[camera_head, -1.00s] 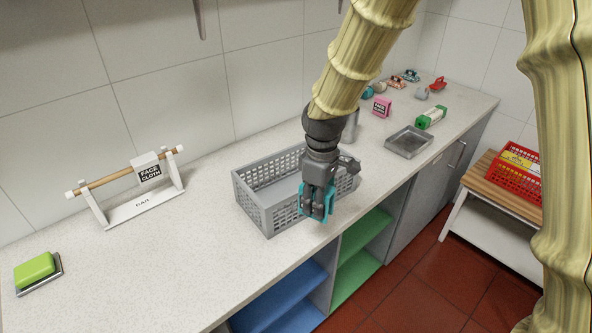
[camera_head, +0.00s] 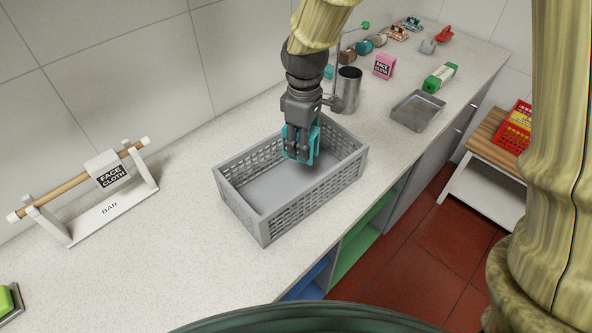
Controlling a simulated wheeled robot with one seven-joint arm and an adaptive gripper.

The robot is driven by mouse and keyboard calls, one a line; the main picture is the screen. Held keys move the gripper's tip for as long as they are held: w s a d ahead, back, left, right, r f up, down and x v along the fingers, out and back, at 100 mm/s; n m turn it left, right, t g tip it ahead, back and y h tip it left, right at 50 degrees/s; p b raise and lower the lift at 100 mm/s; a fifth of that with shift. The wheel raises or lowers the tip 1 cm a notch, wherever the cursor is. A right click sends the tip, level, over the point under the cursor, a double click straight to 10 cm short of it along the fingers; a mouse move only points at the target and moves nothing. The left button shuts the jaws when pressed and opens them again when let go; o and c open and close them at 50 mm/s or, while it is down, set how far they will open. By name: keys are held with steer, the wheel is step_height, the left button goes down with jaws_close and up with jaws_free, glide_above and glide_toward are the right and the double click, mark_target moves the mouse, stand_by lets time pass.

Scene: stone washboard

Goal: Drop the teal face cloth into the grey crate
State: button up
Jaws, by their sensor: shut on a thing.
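The grey crate (camera_head: 262,225) stands on the speckled counter, open at the top, and the part of its floor that shows is bare. My gripper (camera_head: 299,155) is shut on the teal face cloth (camera_head: 313,146). The cloth wraps around and behind the fingers. Gripper and cloth appear over the crate's right half, near its far side; their exact height above the floor is hard to tell. The fingers hide part of the cloth and of the crate's far wall.
A wooden bar on a white stand (camera_head: 112,210) with a face cloth label is at left. A metal cup (camera_head: 347,92) stands close behind the crate. A metal tray (camera_head: 417,111), pink box (camera_head: 384,66) and green-white box (camera_head: 440,77) are further right. A green soap block (camera_head: 6,301) is at lower left.

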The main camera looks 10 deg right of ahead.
steer(key=f+b, duration=0.1)
steer(key=f, duration=0.1)
steer(key=f+b, duration=0.1)
steer(key=f, duration=0.1)
steer(key=w+f+b, duration=0.1)
steer(key=b, duration=0.1)
steer(key=shift+f, duration=0.4)
steer(key=o, duration=1.1)
steer(key=shift+s+r, duration=0.15)
steer(key=shift+s, duration=0.1)
steer(key=shift+w, duration=0.1)
step_height(320, 180, up, 12)
steer(key=shift+f, duration=0.1)
